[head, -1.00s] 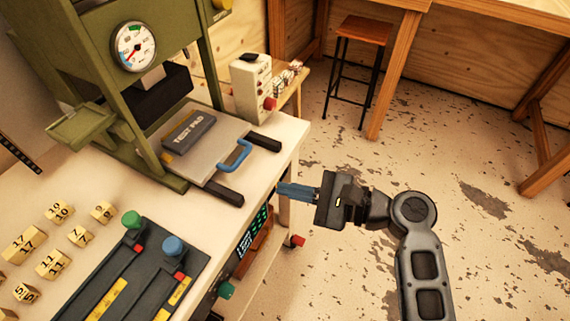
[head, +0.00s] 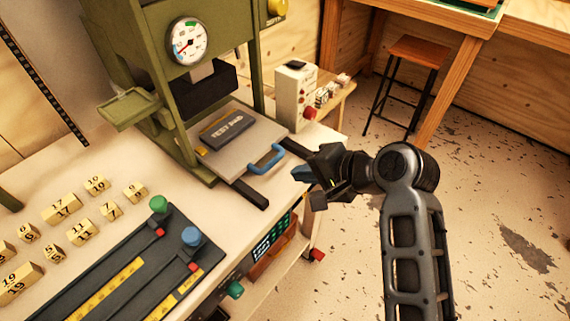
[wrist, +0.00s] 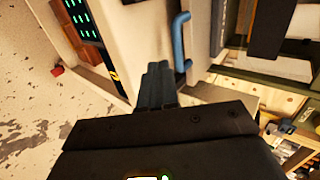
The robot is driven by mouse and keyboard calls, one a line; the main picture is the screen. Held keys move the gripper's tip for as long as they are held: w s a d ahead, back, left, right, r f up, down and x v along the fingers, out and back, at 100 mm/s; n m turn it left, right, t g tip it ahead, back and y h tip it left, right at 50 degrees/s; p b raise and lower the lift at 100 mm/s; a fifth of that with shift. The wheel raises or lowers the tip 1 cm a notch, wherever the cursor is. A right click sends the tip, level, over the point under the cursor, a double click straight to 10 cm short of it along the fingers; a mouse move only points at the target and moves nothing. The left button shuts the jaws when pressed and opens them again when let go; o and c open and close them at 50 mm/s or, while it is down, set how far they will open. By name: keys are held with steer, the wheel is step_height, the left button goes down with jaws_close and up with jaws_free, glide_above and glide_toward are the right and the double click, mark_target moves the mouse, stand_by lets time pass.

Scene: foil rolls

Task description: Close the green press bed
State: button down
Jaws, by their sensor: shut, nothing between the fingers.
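The green press (head: 160,75) stands on the bench at the upper left of the head view. Its bed (head: 234,160), a grey plate, is slid out towards the front on two dark rails. A dark block marked TEST PAD (head: 228,129) lies on it. A blue handle (head: 266,159) is on the bed's front edge; it also shows in the wrist view (wrist: 180,42). My gripper (head: 300,174) is shut and empty, just right of the handle and apart from it in the head view. In the wrist view its fingers (wrist: 157,85) point towards the bench edge beside the handle.
A white control box (head: 294,92) with a red knob stands right of the press. Sliders with green and blue knobs (head: 191,237) and several numbered wooden blocks (head: 80,232) are on the near bench. A stool (head: 414,60) stands on open floor at the right.

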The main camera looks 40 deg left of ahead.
mark_target(249, 148)
steer(key=shift+w+a+f, duration=0.1)
steer(key=shift+a+f, duration=0.2)
steer(key=shift+a, duration=0.55)
steer(key=shift+s+a+f, duration=0.1)
steer(key=shift+a+f, duration=0.2)
steer(key=shift+a, duration=0.5)
steer(key=shift+w+a+f, duration=0.1)
steer(key=shift+a+f, duration=0.2)
steer(key=shift+a, duration=0.55)
steer(key=shift+a, duration=0.1)
steer(key=a, duration=0.5)
steer(key=a+b, duration=0.1)
steer(key=a, duration=0.1)
steer(key=shift+w+a, duration=0.3)
steer(key=shift+w, duration=0.05)
steer(key=shift+a+r, duration=0.1)
steer(key=shift+a, duration=0.1)
steer(key=shift+s, duration=0.1)
steer(key=shift+r, duration=0.1)
